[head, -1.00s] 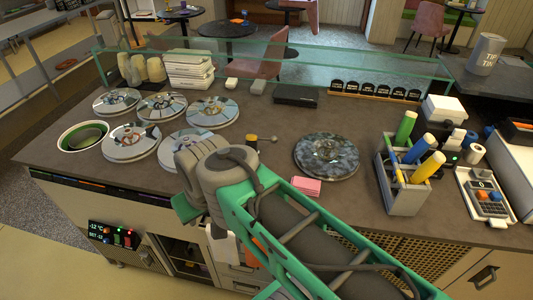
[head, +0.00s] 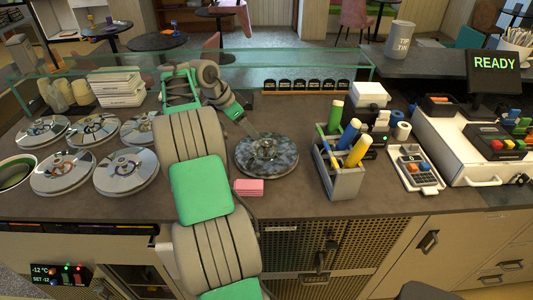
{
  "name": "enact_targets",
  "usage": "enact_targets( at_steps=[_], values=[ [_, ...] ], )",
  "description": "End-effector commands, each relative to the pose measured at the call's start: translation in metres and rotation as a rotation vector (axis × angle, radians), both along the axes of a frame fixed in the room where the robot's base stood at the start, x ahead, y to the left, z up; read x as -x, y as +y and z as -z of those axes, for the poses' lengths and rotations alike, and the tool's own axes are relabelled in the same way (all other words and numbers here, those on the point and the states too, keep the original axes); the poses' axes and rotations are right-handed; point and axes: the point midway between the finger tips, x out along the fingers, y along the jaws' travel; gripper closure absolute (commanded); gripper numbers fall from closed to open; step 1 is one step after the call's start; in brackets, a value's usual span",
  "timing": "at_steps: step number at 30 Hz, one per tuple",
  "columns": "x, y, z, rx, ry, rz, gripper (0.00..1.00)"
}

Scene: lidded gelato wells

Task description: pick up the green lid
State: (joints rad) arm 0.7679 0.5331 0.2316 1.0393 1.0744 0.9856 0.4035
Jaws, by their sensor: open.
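No lid reads clearly as green in the head view. Several silver round lids with ring handles lie on the left of the counter; the front ones are the left front lid (head: 64,172), with an orange-red ring, and the right front lid (head: 110,178). A dark marbled grey-green round disc (head: 284,161) lies mid-counter with a shiny raised part at its centre; I cannot tell if this is a lid. My gripper (head: 252,130) is open and small in view, just above the disc's far left edge. Whether it touches is unclear.
A pink block (head: 248,187) lies in front of the disc.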

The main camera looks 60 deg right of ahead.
Motion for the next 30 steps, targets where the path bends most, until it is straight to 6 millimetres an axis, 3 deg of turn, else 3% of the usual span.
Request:
enact_targets(
  at_steps=[3,18,24,30],
  values=[
    [0.019,-0.016,0.014,0.013,-0.002,0.093,0.38],
    [0.045,-0.041,0.074,0.013,-0.003,0.092,0.38],
    [0.045,-0.042,0.076,0.015,-0.004,0.091,0.38],
    [0.045,-0.042,0.076,0.015,-0.003,0.090,0.54]
  ],
)
